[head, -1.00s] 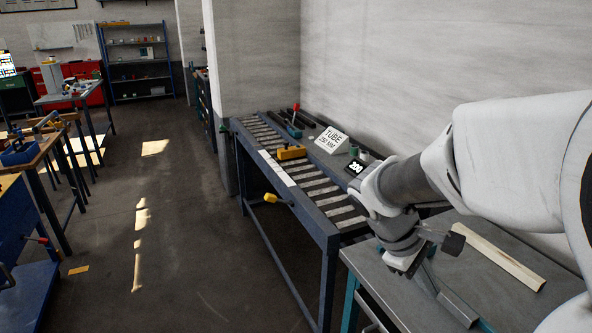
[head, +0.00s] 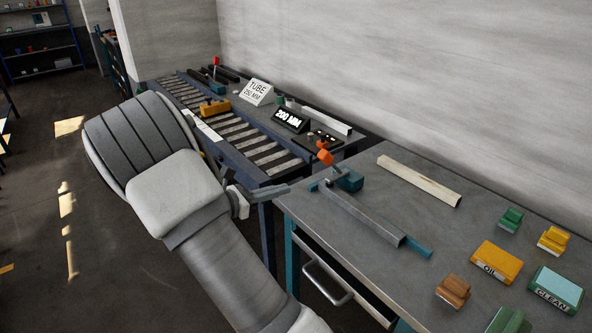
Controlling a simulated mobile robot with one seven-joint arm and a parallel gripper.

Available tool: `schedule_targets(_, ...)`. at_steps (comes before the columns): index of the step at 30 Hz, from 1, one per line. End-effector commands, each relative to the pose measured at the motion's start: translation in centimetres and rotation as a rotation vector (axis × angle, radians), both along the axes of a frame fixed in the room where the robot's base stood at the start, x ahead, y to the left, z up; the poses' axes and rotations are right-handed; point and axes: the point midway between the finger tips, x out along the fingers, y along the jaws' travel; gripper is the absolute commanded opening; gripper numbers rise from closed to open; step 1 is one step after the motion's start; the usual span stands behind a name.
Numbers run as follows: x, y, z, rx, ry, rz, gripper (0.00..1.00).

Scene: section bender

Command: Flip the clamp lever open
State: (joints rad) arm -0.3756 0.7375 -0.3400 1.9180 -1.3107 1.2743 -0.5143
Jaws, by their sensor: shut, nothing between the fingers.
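An orange-tipped lever (head: 324,155) stands up from a teal clamp block (head: 348,179) at the near-left corner of the grey bench. A grey bar or tube (head: 365,218) lies beside the block along the bench's front edge, with a teal piece at its right end. A second lever with a red knob (head: 215,62) stands far back on the roller table. My gripper (head: 284,190) is shut and empty, left of the teal clamp block in the picture. It looks apart from the orange-tipped lever. My arm hides part of the floor and roller table.
A drawer handle (head: 327,284) sticks out below.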

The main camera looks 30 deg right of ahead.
Motion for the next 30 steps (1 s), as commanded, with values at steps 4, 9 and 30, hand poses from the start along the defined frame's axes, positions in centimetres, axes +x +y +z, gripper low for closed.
schedule_targets(4, 0.8, 0.1, -0.6, -0.041, 0.034, 0.031, 0.0)
schedule_targets(9, 1.0, 0.2, -0.6, -0.05, 0.041, 0.038, 0.0)
schedule_targets(30, 1.4, -7.3, -1.6, -0.048, 0.039, 0.03, 0.0)
